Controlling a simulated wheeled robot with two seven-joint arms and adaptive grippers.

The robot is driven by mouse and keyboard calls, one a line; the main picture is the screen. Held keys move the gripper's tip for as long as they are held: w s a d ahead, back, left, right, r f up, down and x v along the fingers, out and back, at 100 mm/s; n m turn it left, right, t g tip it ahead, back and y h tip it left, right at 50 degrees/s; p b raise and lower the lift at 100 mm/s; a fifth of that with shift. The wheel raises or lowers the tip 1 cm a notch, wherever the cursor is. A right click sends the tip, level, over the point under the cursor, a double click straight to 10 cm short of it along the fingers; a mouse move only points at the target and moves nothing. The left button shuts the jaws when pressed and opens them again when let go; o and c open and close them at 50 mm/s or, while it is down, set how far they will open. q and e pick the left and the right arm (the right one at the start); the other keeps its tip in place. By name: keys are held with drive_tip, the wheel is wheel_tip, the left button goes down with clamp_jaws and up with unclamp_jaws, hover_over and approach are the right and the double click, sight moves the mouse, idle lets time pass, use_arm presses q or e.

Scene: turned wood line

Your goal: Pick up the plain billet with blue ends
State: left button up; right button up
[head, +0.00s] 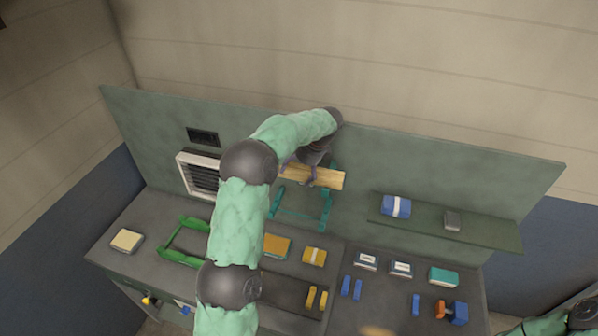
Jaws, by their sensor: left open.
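A plain light-wood billet (328,178) lies at the teal rack (325,212) near the back panel. No blue shows on the part of it I can see, and its left part is hidden behind my left arm. My left gripper (312,178) is at this billet, with purplish fingers open close around it; whether they touch it I cannot tell. My right arm shows only at the bottom right corner, and its gripper is not in view.
A green rack (180,254) stands empty at the left. Orange (276,245) and yellow (315,257) blocks, several blue and white pieces and a teal block (443,276) lie on the bench. A shelf (485,234) at the right holds a banded blue block (396,207).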

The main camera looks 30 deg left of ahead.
use_arm(q)
drive_tip(key=shift+r, duration=0.1)
drive_tip(key=c, duration=1.6)
drive_tip(key=shift+c, duration=0.2)
